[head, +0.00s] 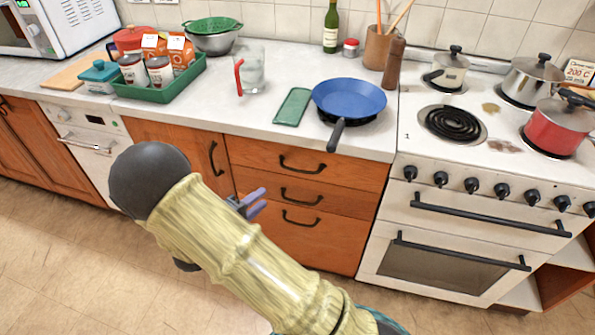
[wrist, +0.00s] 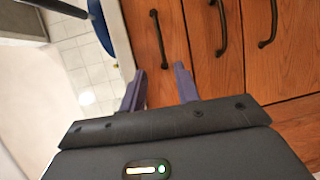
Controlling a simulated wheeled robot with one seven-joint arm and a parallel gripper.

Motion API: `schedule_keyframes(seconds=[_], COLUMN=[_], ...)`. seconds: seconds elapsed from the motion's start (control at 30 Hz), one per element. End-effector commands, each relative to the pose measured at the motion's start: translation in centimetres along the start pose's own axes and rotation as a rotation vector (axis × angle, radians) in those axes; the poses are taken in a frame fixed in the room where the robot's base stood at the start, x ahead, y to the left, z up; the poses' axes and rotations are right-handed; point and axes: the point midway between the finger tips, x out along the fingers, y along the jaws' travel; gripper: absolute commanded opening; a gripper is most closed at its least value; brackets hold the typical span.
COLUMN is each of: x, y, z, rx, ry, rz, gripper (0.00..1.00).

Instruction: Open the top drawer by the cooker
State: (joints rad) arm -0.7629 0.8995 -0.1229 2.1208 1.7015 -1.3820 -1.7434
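The top drawer (head: 345,168) is a wooden front left of the cooker, under the worktop, and looks shut. Its dark bow handle (head: 303,163) also shows in the wrist view (wrist: 160,40), upright there because that view is turned. My gripper (head: 257,202) has purple fingers and is in front of the drawers, left of the handles in the head view. In the wrist view my gripper (wrist: 158,82) is open and empty, with the top handle beyond the tips, roughly in line with the gap. The distance to the handle is hard to tell. My arm hides part of the lower cabinets.
Two lower drawers have similar handles, the middle one (head: 301,196) and the bottom one (head: 301,219). The white cooker (head: 455,225) stands at right. A blue pan (head: 348,98) sits on the worktop above, its handle overhanging the edge. The floor in front is clear.

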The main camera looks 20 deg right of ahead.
Motion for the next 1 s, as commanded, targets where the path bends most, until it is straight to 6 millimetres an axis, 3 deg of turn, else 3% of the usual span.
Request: schedule_keyframes(seconds=[0.8, 1.0], x=[13.8, 16.2], y=[-0.1, -0.1], z=[0.1, 0.1], rx=[0.002, 0.001], ry=[-0.003, -0.002], rz=[0.000, -0.001], gripper=[0.32, 0.32])
